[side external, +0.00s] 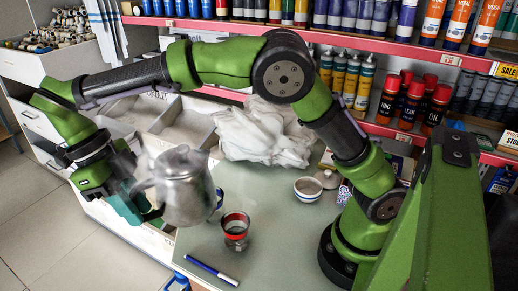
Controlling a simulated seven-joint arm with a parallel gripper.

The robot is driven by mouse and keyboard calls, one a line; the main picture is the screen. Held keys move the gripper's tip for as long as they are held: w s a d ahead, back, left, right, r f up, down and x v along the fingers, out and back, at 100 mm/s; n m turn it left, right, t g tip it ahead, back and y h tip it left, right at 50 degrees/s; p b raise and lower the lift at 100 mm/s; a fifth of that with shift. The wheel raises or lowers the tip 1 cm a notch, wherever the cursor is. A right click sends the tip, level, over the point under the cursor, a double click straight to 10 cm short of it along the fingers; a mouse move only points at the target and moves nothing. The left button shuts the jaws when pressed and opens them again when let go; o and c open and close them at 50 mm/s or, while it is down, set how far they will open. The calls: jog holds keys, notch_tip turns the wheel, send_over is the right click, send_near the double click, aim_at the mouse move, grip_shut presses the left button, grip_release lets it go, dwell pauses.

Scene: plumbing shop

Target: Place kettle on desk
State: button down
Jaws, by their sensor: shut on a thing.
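A silver metal kettle (183,187) hangs upright at the left end of the desk, its spout toward the left. My gripper (145,208) is at the kettle's left side and is shut on it. The exact contact is hard to make out because the area is blurred. The grey-green desk (275,255) lies to the right of and below the kettle. I cannot tell from this view how high the kettle is above the desk or whether its base is over the desk edge.
A red and grey cup (235,228) stands close to the kettle's right, with a blue marker (211,271) in front. A striped bowl (307,189) and crumpled white cloth (262,133) are farther back. Shelves of bottles (350,82) line the back. The desk's middle is clear.

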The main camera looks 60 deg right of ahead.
jog(key=shift+n+h, duration=0.4)
jog(key=shift+n, duration=0.5)
jog(key=s+d, duration=0.1)
jog(key=d, duration=0.9)
jog(key=s+d, duration=0.1)
jog(key=d, duration=0.3)
jog(key=shift+s+d+r, duration=0.15)
jog(key=shift+s+d, duration=0.15)
jog(key=shift+d, duration=0.1)
jog(key=s+d+f+n, duration=0.1)
jog(key=s+d+n, duration=0.1)
jog(key=s+d, duration=0.55)
jog(key=shift+h, duration=0.3)
jog(key=f, duration=0.5)
jog(key=w+f, duration=0.1)
jog(key=f, duration=0.4)
jog(key=w+d+f, duration=0.1)
jog(key=f, duration=0.4)
jog(key=shift+w+f, duration=0.1)
jog(key=c, duration=1.4)
grip_release()
jog(key=shift+f, duration=0.2)
jog(key=o, duration=0.4)
